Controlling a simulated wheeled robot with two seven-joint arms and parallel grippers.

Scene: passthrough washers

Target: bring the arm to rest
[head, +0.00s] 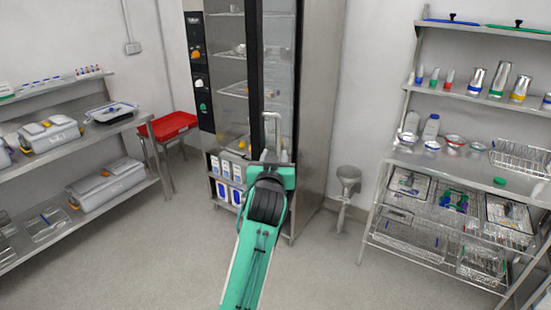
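My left arm, green with a black joint, reaches up from the bottom middle to the front of a tall steel washer cabinet (325,110). My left gripper (284,172) is at the arm's far end, in front of the cabinet's lower part. A pale bent handle (272,132) shows just above the gripper on the cabinet's dark upright frame (256,70). I cannot tell whether the gripper touches it. My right gripper is not in view.
A steel rack (398,165) with baskets and bottles stands at right. Shelves with lidded boxes (108,185) are at left. Floor (150,260) is clear either side of my arm.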

